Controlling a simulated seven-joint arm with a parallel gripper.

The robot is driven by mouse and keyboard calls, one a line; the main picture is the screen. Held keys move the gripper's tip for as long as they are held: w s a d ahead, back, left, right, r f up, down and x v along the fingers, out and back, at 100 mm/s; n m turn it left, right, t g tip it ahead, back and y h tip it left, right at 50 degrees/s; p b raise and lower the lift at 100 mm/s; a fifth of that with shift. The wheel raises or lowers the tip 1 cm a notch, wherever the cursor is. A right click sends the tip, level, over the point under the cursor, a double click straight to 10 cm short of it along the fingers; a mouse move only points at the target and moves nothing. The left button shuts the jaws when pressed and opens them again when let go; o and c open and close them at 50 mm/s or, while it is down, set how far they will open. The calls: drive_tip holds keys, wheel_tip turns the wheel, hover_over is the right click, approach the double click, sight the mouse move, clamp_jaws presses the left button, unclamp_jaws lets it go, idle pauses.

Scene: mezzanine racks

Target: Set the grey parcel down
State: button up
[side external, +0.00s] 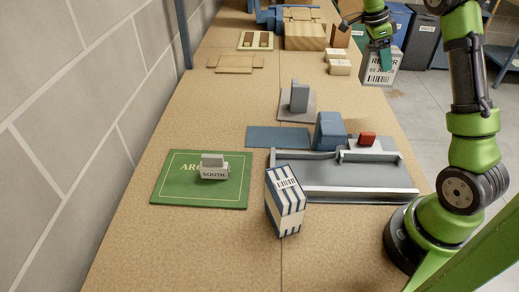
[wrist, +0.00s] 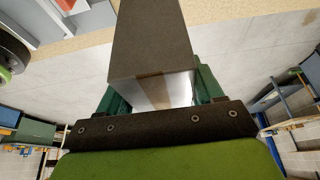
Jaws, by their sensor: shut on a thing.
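The grey parcel (side external: 381,72) shows in the side view at the upper right, with a white label carrying print and a barcode. My gripper (side external: 385,52) is shut on its upper part and holds it up, out past the table's right edge. In the wrist view the parcel (wrist: 152,45) reaches away from the camera between the two green fingers of my gripper (wrist: 155,90). Pale floor shows on both sides of it there, and a strip of the tan table (side external: 225,105) lies beyond. The parcel's underside is not visible in the side view.
A striped box (side external: 285,205) stands by a grey metal tray (side external: 345,183). The left-front table is clear.

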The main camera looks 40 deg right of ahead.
sight(364, 63)
wheel_tip(364, 63, down, 14)
drive_tip(key=shift+r, duration=0.25)
idle(0.3)
drive_tip(key=shift+f, duration=0.1)
drive_tip(key=o, duration=1.3)
drive_tip(key=v, duration=1.2)
drive_tip(key=s+a+r+n+t+y, duration=0.1)
drive_tip(key=s+a+r+n+t, duration=0.2)
drive_tip(key=a+n, duration=0.4)
drive_tip(key=s+a+r+n+t+y, duration=0.2)
drive_tip(key=s+a+r+n, duration=0.15)
drive_tip(key=a, duration=0.55)
drive_tip(key=s+a+r+n+t+y, duration=0.1)
drive_tip(key=s+a+r+n+t, duration=0.15)
drive_tip(key=a+n, duration=0.45)
drive_tip(key=s+a+n+t, duration=0.1)
drive_tip(key=a, duration=0.1)
drive_tip(key=s+a+f+n+t, duration=0.1)
drive_tip(key=s+a+n, duration=0.1)
drive_tip(key=a, duration=0.1)
drive_tip(key=s+a+n+t+y, duration=0.1)
drive_tip(key=s+a+n, duration=0.1)
drive_tip(key=shift+s+a+f+n, duration=0.15)
drive_tip(key=shift+a+f+n, duration=0.1)
drive_tip(key=shift+f, duration=0.05)
